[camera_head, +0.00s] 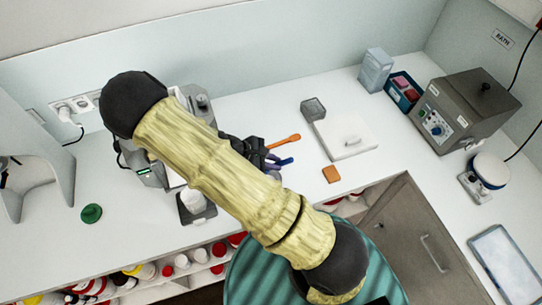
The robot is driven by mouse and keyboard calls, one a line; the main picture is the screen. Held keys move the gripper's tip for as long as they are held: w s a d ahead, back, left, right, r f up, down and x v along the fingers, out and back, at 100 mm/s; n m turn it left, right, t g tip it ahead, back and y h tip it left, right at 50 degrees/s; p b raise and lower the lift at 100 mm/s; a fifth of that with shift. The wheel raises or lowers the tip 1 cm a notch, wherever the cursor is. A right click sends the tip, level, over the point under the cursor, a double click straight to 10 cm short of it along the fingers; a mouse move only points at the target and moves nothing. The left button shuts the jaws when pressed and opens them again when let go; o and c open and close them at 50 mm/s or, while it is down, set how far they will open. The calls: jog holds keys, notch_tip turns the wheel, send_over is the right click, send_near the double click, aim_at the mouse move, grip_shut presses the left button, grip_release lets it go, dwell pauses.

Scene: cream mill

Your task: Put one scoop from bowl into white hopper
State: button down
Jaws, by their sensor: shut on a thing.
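My gripper (257,153) is over the counter, just right of the mill and partly hidden by my arm. It is shut, seemingly on a scoop with an orange handle (284,141) that sticks out to the right. The scoop's head cannot be made out. A blue slim thing (283,162) lies just below it. A small greyish round shape (272,174), perhaps the bowl, shows at my arm's edge. The grey mill (201,102) stands behind my arm. Its white hopper cannot be made out, as my arm covers much of the machine.
A grey bath unit (465,105) stands at right. A green round lid (91,213) lies at left. Bottles fill the shelf below.

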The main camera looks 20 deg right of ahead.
jog(key=shift+s, duration=0.2)
jog(key=shift+w, duration=0.1)
jog(key=shift+f+b, duration=3.35)
jog(key=shift+f, duration=1.2)
jog(key=shift+a, duration=0.1)
jog(key=shift+r+p, duration=3.05)
jog(key=shift+r, duration=0.85)
jog(key=shift+f, duration=0.1)
